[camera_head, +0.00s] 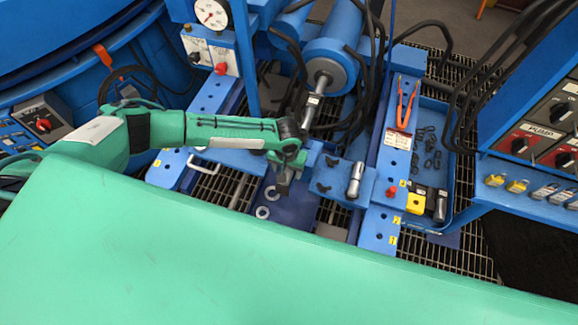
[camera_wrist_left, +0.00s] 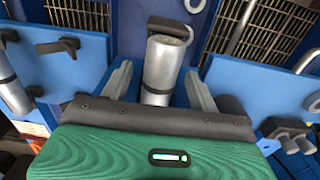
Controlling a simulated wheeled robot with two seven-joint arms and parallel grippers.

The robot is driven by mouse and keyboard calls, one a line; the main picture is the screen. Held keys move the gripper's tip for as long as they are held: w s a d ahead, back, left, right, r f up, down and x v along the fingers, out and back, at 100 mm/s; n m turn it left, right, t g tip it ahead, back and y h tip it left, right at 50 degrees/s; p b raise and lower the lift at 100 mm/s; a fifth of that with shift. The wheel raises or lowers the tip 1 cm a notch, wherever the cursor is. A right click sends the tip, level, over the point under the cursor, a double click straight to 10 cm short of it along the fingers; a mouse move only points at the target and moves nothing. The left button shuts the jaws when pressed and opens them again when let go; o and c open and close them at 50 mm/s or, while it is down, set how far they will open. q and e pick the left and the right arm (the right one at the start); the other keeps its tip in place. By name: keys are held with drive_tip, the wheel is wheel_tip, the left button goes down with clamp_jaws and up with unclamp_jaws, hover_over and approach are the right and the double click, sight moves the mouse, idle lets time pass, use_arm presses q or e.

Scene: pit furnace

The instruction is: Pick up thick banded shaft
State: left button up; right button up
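A thick silvery shaft (camera_wrist_left: 160,68) with a dark cap and dark band shows in the left wrist view, and I take it to be the banded shaft. My left gripper (camera_wrist_left: 158,80) is open, with one grey finger on each side of this shaft and a visible gap on both sides. In the head view my left gripper (camera_head: 284,182) points down beside the blue block, and it largely hides that shaft. A second silvery cylinder with dark bands (camera_head: 355,180) stands at the block's right end; it also shows at the left edge of the wrist view (camera_wrist_left: 10,85).
The blue block (camera_head: 338,182) has dark knobs. Two pale rings (camera_head: 262,212) lie on a dark blue plate. A blue tray (camera_head: 456,150) at right holds small dark parts. Orange pliers (camera_head: 405,103) lie on the blue rail. A white handle (camera_head: 210,160) stands left.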

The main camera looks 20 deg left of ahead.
use_arm(q)
drive_tip(key=c, duration=1.1)
clamp_jaws()
drive_tip(key=shift+r, duration=0.1)
drive_tip(key=shift+w, duration=0.1)
drive_tip(key=shift+r, duration=0.55)
wheel_tip(320, 180, up, 7)
drive_tip(key=shift+r, duration=0.15)
wheel_tip(320, 180, up, 12)
drive_tip(key=shift+f, duration=0.2)
use_arm(e)
drive_tip(key=shift+w, duration=0.35)
